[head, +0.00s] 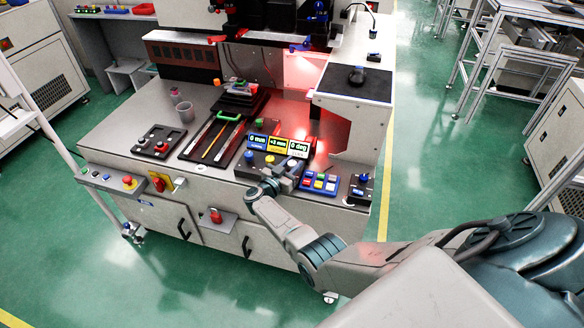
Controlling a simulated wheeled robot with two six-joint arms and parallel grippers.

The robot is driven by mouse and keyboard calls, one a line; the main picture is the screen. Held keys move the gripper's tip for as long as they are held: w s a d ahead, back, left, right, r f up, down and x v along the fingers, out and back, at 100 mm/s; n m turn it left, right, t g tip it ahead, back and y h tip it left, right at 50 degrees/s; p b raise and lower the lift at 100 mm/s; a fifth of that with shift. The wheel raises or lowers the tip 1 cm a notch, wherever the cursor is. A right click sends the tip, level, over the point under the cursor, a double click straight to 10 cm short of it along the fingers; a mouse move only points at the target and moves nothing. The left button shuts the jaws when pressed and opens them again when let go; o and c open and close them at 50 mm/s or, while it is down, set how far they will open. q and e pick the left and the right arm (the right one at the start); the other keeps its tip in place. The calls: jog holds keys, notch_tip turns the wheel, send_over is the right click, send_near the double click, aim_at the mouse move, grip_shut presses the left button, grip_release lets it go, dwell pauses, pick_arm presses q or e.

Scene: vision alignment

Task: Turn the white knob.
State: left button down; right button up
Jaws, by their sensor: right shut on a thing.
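The white knob (292,163) is the rightmost of three knobs on a dark control box at the front of the machine bench. A blue knob (249,156) and a yellow knob (270,158) stand to its left. My right gripper (289,170) reaches the box from the front and is shut on the white knob, its fingers partly hiding it. Behind the knobs, three small displays (279,146) read "6 mm", "+2 mm" and "0 deg". My left gripper is not in view.
A blue button panel (320,183) sits just right of my gripper. A slotted rail plate (222,138), a dark tray (159,141) and a grey cup (185,111) are to the left. A raised block with a black mat (355,83) stands at the back right.

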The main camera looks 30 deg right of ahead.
jog(key=shift+f+m+g+h+b, duration=0.1)
jog(key=shift+m+g+h+b, duration=0.25)
jog(key=shift+g, duration=0.25)
jog(key=o, duration=0.9)
jog(key=shift+c, duration=0.2)
jog(key=shift+o, duration=0.3)
jog(key=shift+a, duration=0.1)
jog(key=b+v, duration=0.1)
jog(key=v, duration=0.9)
jog(key=shift+a, duration=0.35)
